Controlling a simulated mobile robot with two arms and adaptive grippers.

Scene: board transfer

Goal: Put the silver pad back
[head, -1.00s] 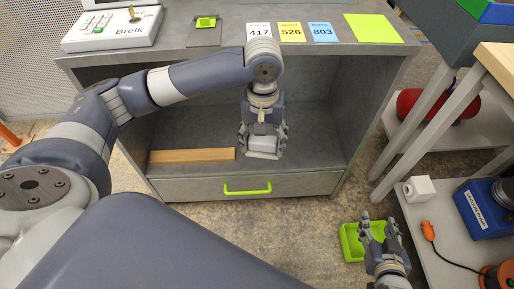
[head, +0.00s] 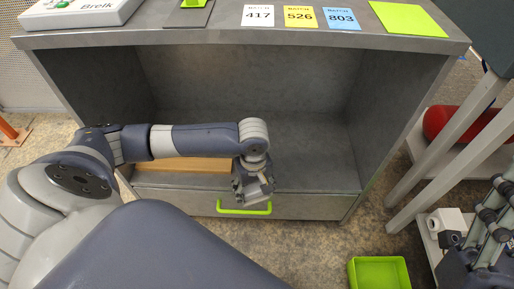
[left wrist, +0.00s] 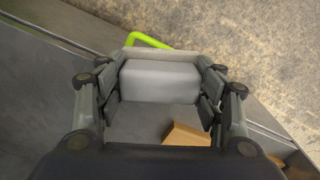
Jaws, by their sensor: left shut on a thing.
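The silver pad (left wrist: 160,82) is a pale grey block in the left wrist view. It sits between the two fingers of my left gripper (left wrist: 160,88), which is shut on it. In the head view my left gripper (head: 256,188) hangs in front of the cabinet's open bay (head: 290,150), just above the drawer front (head: 310,206). The pad is small and partly hidden there. My right gripper (head: 492,215) is at the right edge, partly cut off, and its opening is unclear.
A wooden strip (head: 195,165) lies at the left of the bay. The drawer has a green handle (head: 244,209). Batch cards (head: 300,16) and a yellow-green square (head: 408,18) lie on the cabinet top. A green bin (head: 379,272) is at lower right. The right of the bay is clear.

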